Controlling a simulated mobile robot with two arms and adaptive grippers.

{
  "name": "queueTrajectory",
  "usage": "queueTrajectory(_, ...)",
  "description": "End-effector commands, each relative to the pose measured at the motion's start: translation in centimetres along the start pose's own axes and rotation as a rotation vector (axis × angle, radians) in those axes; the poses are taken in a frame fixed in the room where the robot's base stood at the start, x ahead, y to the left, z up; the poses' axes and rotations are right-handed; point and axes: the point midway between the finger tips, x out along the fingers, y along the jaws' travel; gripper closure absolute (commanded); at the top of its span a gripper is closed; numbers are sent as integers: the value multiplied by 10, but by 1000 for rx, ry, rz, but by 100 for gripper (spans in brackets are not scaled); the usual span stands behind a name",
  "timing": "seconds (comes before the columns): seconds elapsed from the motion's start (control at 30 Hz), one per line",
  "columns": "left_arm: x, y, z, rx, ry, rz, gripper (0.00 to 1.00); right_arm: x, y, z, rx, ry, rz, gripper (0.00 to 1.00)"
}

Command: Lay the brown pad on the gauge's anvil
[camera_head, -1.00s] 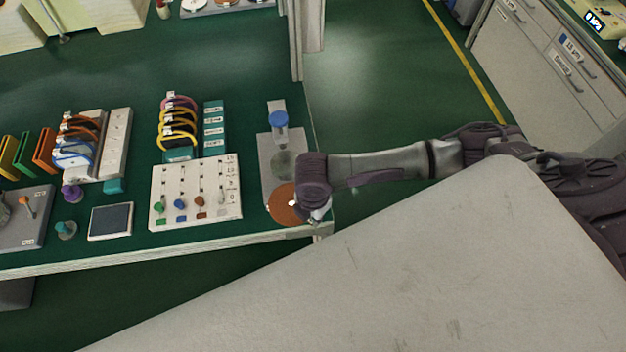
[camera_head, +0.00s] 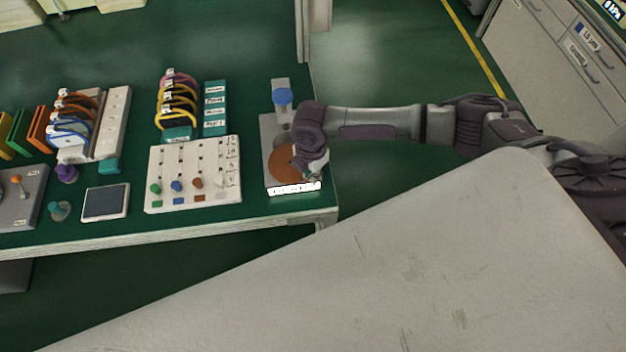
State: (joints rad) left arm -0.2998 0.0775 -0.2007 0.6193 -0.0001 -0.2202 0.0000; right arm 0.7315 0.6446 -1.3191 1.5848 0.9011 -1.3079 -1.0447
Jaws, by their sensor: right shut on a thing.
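The brown pad (camera_head: 282,162) is a flat round disc over the front part of the gauge, near the table's right end. My right gripper (camera_head: 314,168) is shut on the pad's right edge. The gauge (camera_head: 270,130) is a grey plate with a blue round top (camera_head: 282,96) at its back and a lit white strip at its front. The anvil is mostly hidden under the pad and my wrist; only a bit of dull grey shows behind the pad. I cannot tell whether the pad touches it. My left gripper is not in view.
A white board with coloured knobs (camera_head: 193,178) stands just left of the gauge. Behind it are yellow looped pieces (camera_head: 176,112) and a teal labelled block (camera_head: 214,108). A dark-screened device (camera_head: 105,203) lies farther left. The table edge is close in front and right.

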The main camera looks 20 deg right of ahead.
Motion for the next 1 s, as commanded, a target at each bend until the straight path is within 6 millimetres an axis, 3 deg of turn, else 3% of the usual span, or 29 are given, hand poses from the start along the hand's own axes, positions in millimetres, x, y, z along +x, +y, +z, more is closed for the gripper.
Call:
queueTrajectory(0.7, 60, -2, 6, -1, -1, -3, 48, 6, 54, 45, 1, -2, 1, 100)
queueTrajectory(1.0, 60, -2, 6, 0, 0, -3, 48, 12, 56, 46, 0, 1, 0, 100)
